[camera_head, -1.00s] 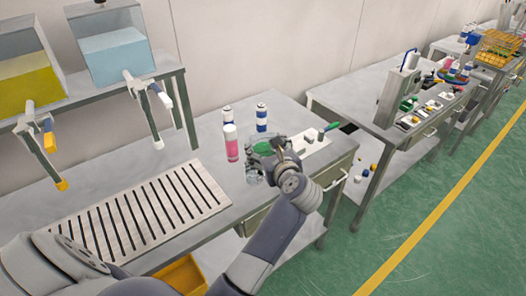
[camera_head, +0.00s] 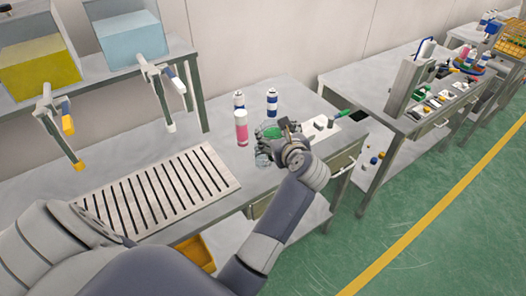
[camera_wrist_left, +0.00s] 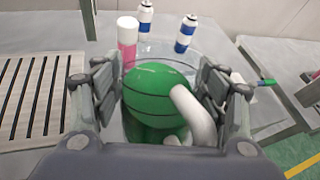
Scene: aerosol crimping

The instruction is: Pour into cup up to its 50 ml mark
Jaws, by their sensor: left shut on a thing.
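My left gripper (camera_head: 272,146) is over the bench, its arm reaching in from below. In the left wrist view the left gripper (camera_wrist_left: 162,95) has its fingers closed around a clear cup (camera_wrist_left: 170,48), whose wide rim shows between them. A green rounded thing (camera_wrist_left: 150,90) with dark lines and a white curved piece (camera_wrist_left: 195,112) shows between the fingers. I cannot tell whether it is inside the cup or in front of it. No 50 ml mark can be made out. A tank of yellow liquid (camera_head: 38,72) and one of light blue liquid (camera_head: 126,42) stand on a shelf, each with a tap. My right gripper is not in view.
A slatted grate (camera_head: 160,190) lies on the bench left of the gripper. A pink-and-white bottle (camera_head: 241,128) and two blue-and-white cans (camera_head: 272,102) stand just behind the gripper. Another bench (camera_head: 350,90) with small items is at the right. The green floor is open.

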